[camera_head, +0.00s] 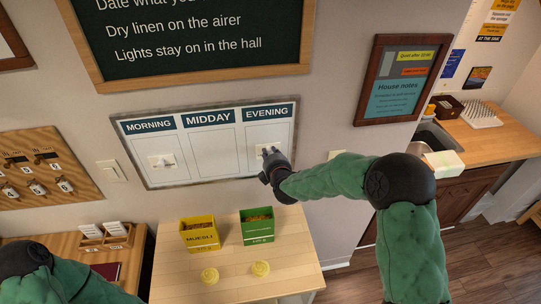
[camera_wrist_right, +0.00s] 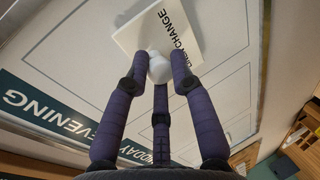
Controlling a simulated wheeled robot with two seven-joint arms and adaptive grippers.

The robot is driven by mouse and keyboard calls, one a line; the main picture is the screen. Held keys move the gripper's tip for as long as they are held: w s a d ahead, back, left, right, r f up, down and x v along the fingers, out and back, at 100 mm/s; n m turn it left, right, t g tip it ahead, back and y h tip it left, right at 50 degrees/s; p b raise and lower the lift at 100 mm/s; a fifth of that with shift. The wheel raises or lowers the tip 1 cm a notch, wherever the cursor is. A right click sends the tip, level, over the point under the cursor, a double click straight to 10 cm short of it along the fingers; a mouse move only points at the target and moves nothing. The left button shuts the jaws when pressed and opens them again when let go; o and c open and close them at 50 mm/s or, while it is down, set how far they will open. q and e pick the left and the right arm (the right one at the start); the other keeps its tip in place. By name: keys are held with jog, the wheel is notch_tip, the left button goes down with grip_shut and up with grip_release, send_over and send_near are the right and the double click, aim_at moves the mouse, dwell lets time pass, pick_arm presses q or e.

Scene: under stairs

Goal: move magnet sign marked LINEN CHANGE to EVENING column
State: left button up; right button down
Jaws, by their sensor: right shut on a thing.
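The white magnet sign marked LINEN CHANGE (camera_wrist_right: 142,30), partly covered by a finger, has a round white knob (camera_wrist_right: 159,67). My right gripper (camera_head: 268,152) is shut on this knob, with its fingers around it in the wrist view (camera_wrist_right: 160,72). The sign is over the column under the EVENING header (camera_head: 266,112) on the whiteboard (camera_head: 208,160); whether it touches the board I cannot tell. In the head view the gripper mostly hides the sign. My left arm shows at the lower left, but its gripper is out of frame.
Another white magnet sign (camera_head: 162,162) sits in the MORNING column; the MIDDAY column (camera_head: 209,150) looks empty. Below the board, a wooden table (camera_head: 190,280) holds a yellow box (camera_head: 200,236), a green box (camera_head: 257,228) and two yellow round things. A light switch (camera_head: 111,171) is left of the board.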

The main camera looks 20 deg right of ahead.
jog(key=shift+w+d+r, duration=0.1)
jog(key=shift+r, duration=0.1)
jog(key=c, duration=1.3)
grip_release()
jog(key=o, duration=0.3)
jog(key=shift+w+f, duration=0.1)
jog(key=shift+w, duration=0.05)
jog(key=o, duration=0.5)
jog(key=s, duration=0.2)
jog(key=s+a, duration=0.1)
jog(key=s, duration=0.3)
jog(key=shift+a+p, duration=0.3)
jog(key=shift+p, duration=0.1)
